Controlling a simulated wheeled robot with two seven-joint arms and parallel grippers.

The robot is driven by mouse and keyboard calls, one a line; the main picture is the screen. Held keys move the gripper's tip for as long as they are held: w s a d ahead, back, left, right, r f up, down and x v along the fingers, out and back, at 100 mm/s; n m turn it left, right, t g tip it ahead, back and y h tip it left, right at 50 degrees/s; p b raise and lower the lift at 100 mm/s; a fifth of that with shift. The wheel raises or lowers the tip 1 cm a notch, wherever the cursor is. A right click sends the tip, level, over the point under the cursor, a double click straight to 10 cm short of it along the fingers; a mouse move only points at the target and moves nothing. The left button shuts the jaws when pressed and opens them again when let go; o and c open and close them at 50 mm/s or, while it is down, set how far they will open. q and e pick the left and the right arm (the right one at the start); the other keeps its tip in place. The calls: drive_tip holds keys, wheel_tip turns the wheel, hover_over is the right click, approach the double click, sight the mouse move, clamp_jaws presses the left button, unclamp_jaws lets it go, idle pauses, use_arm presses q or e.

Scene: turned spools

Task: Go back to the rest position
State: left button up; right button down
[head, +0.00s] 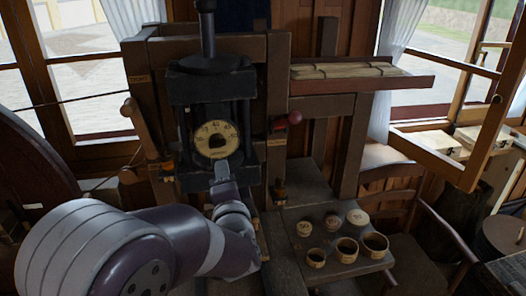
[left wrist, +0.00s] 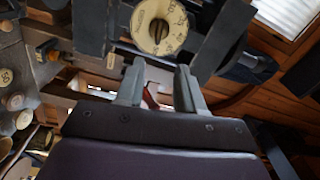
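My left arm comes in from the lower left in the head view. Its gripper (head: 221,172) points up at the dark machine, just below a round cream dial (head: 212,141) with numbers on its rim. In the left wrist view the two fingers of my left gripper (left wrist: 160,76) stand apart with nothing held between them. The dial (left wrist: 158,14) shows beyond the fingertips there, apart from them. A small red part shows behind the gap. My right gripper is in neither view.
A wooden frame (head: 278,75) surrounds the machine, with a red-knobbed lever (head: 294,118) on its right post. Several turned spools, including a front one (head: 347,250), stand on a board (head: 322,271) at the right. A shelf (head: 420,82) juts out above. A chair stands right of the board.

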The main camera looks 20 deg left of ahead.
use_arm(q)
drive_tip(key=s+d+f+n+g+h, duration=0.25)
drive_tip(key=d+f+h, duration=0.2)
drive_tip(key=f, duration=0.25)
drive_tip(key=s+d+f+n+g+h, duration=0.1)
drive_tip(key=d+f+n+g+h, duration=0.35)
drive_tip(key=f, duration=0.35)
drive_tip(key=s+f+n+g+b, duration=0.2)
drive_tip(key=s+f+g, duration=0.5)
drive_tip(key=s, duration=0.6)
drive_tip(key=shift+d+f+b, duration=0.2)
drive_tip(key=shift+f+b, duration=0.25)
drive_tip(key=shift+f, duration=0.25)
